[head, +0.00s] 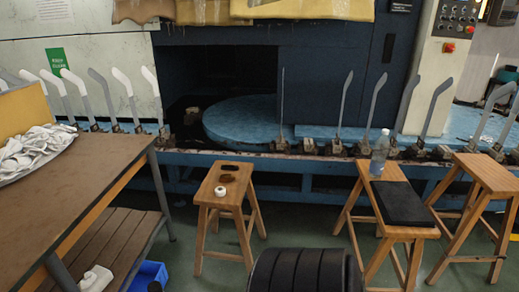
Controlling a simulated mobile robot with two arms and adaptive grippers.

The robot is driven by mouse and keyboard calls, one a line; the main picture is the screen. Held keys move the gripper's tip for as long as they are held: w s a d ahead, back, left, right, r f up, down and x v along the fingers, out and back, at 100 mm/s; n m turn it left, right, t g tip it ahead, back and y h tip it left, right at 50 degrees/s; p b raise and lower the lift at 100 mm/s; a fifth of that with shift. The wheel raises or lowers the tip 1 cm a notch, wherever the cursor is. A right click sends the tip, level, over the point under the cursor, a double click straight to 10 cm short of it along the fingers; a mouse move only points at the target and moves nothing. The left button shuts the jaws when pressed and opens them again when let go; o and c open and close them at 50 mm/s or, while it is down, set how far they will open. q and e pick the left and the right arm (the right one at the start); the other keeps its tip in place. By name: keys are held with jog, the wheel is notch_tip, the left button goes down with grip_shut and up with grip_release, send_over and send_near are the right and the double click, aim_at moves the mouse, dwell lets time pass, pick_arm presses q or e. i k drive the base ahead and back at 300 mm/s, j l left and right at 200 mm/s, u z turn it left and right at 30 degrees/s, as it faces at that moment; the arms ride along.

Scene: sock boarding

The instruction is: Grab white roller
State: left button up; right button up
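A small white roller (220,191) lies on the seat of a wooden stool (233,177) left of the middle in the head view. It sits near the front edge of the seat, in front of two dark openings or marks in the wood. Nothing is touching it from above. Neither of my grippers is in view.
A brown table (70,190) with a pile of white socks (35,148) stands at left, with a blue bin (148,275) below. A boarding machine with upright forms (345,98) runs along the back.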

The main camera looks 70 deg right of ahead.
aim_at(219, 191)
jog(key=l+z, duration=0.1)
jog(key=z, duration=1.95)
